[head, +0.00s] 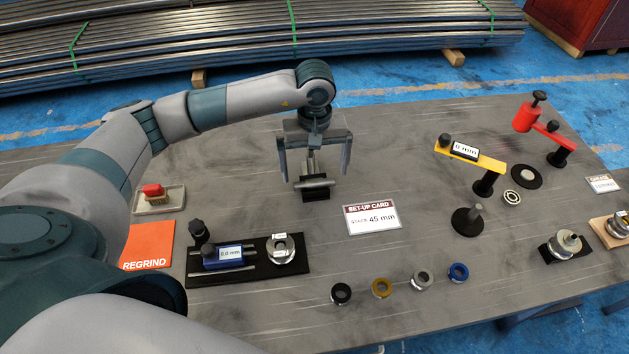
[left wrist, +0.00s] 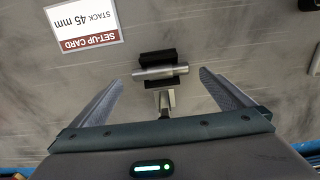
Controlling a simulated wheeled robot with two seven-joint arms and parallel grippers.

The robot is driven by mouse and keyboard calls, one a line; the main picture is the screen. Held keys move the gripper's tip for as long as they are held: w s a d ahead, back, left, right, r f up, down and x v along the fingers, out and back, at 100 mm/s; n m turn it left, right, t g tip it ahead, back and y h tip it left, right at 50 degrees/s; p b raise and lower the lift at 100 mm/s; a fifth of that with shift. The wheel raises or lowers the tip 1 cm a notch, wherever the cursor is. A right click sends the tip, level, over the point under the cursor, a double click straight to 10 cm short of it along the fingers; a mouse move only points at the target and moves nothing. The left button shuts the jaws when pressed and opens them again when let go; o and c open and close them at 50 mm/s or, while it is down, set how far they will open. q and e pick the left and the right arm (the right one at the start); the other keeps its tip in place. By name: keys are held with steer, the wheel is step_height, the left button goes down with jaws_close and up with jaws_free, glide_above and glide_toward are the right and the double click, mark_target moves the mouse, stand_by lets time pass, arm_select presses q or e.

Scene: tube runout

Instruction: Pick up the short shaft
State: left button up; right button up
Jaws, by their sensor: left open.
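The short shaft (head: 314,184) is a grey metal cylinder lying crosswise on a small black block (head: 316,195) on the table. It also shows in the left wrist view (left wrist: 160,72), across its black block (left wrist: 158,58). My left gripper (head: 314,172) is open, pointing down over the shaft, with one finger to each side. In the left wrist view its fingers (left wrist: 164,85) are spread and nothing is between them touching the shaft. A small metal upright piece stands just behind the shaft. My right gripper is not in view.
A set-up card (head: 373,217) reading "STACK 45 mm" lies right of the shaft. Several rings, including a blue one (head: 458,273), lie in front. A black gauge base (head: 206,279), an orange REGRIND mat (head: 147,246), a yellow-armed gauge (head: 470,156) and a red-armed stand (head: 546,129) surround clear table.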

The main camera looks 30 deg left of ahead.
mark_target(314, 180)
arm_select(q)
step_height(314, 180, down, 3)
steer(key=shift+s+r+p, duration=0.1)
steer(key=shift+p, duration=0.65)
steer(key=shift+f, duration=0.45)
steer(key=c, duration=1.4)
steer(key=shift+r, duration=0.15)
